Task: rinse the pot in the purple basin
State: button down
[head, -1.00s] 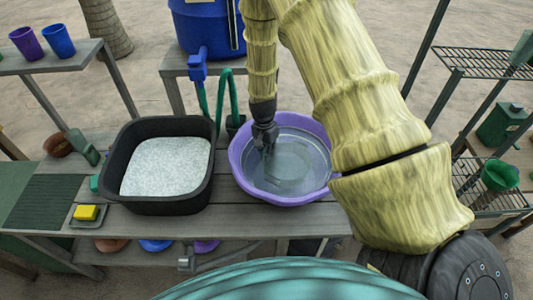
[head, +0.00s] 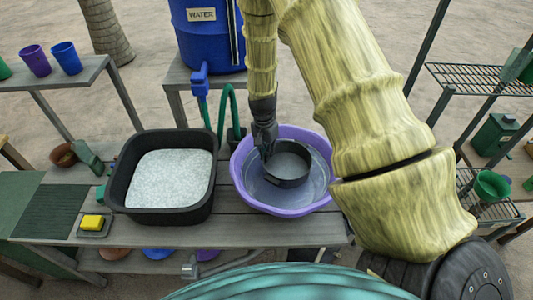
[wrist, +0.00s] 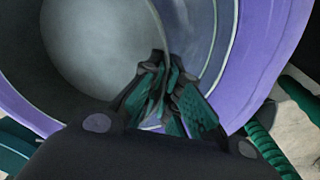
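The purple basin (head: 238,178) stands on the wooden bench and holds greyish water. The dark grey round pot (head: 290,180) is inside the basin, upright or nearly so, with its rim showing above the water. My gripper (head: 267,153) reaches down into the basin and is shut on the pot's far-left rim. In the wrist view its green-padded fingers (wrist: 168,88) come together at the pot wall (wrist: 95,45), with the purple basin wall (wrist: 262,60) beyond. Whether the pot's base touches the basin floor is hidden.
A black tub (head: 125,170) of white grains stands left of the basin. A blue water barrel (head: 205,40), a blue tap (head: 199,78) and a green hose (head: 229,95) are behind. A yellow sponge (head: 93,222) lies at the left. Wire racks (head: 480,75) stand at the right.

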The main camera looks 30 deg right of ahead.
jog(key=shift+r+p, duration=2.4)
jog(key=shift+r, duration=1.7)
